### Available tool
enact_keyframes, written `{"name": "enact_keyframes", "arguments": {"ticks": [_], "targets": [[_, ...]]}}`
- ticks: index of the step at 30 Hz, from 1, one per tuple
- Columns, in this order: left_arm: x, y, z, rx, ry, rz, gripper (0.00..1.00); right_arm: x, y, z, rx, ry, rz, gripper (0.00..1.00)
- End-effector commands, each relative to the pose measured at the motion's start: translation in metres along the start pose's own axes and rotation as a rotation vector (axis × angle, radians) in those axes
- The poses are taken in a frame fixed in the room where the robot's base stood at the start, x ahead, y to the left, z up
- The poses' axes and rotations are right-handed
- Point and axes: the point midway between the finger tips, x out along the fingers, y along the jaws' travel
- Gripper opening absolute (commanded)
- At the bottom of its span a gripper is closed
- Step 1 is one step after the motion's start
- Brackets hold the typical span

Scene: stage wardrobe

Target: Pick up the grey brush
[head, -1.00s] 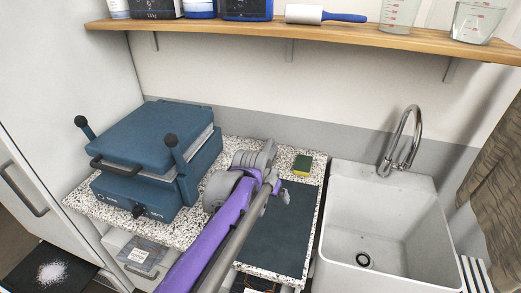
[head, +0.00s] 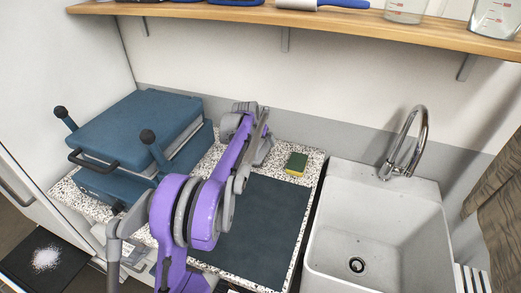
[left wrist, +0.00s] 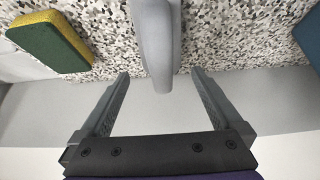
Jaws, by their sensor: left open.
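In the left wrist view a smooth grey rounded piece, seemingly part of the grey brush (left wrist: 157,40), comes down from the top edge over the speckled counter. Its end lies between the two fingers of my left gripper (left wrist: 160,73), with a gap on both sides. The fingers are open and hold nothing. In the head view my left gripper (head: 246,112) is at the back of the counter, mostly covered by my own purple arm. I cannot make out the brush clearly there. My right gripper is in neither view.
A green and yellow sponge (head: 296,163) lies right of the gripper, also in the left wrist view (left wrist: 48,42). A blue press (head: 140,130) stands left, a dark mat (head: 262,225) in front, a white sink (head: 320,265) right. A wooden shelf (head: 420,32) hangs above.

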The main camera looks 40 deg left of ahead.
Motion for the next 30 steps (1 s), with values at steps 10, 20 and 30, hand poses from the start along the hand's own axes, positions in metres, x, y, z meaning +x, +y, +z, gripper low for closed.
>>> {"name": "enact_keyframes", "arguments": {"ticks": [10, 20, 30], "targets": [[0.046, -0.003, 0.002, 0.001, 0.000, 0.001, 1.00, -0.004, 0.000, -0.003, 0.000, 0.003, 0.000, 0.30], [0.050, -0.003, 0.002, 0.001, 0.000, 0.001, 0.93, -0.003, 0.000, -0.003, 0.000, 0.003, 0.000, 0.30], [0.049, -0.003, 0.002, 0.000, 0.000, 0.001, 0.32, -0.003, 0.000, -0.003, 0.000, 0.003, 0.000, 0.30]]}}
